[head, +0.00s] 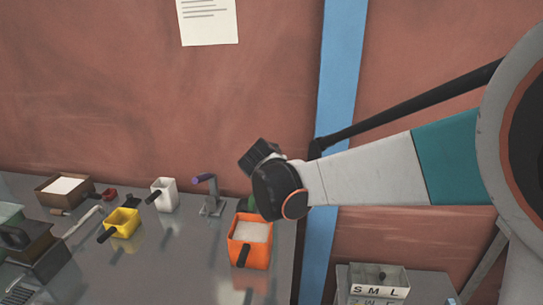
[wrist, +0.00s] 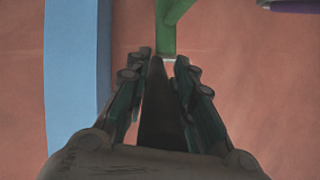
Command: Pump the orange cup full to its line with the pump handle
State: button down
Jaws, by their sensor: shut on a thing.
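The orange cup (head: 249,256) stands upright on the grey bench in the head view, with white powder inside and a black handle towards me. Its fill line cannot be made out. My gripper (wrist: 166,72) is shut on the dark grip of the pump handle (wrist: 162,115) in the wrist view. A green bar (wrist: 171,22) runs on from that grip past the fingertips. In the head view the gripper is above and behind the cup, and my wrist hides most of the pump. A bit of green (head: 242,205) shows behind the cup.
A purple-handled lever on a metal stand (head: 210,206) is left of the cup. A white cup (head: 164,193), a yellow cup (head: 124,222) and a brown powder box (head: 66,204) stand further left. A blue post (head: 340,80) is close by. A lettered box (head: 378,289) is at lower right.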

jog(key=shift+w+r, duration=0.1)
jog(key=shift+r, duration=0.15)
jog(key=c, duration=1.4)
grip_release()
jog(key=shift+f, duration=0.1)
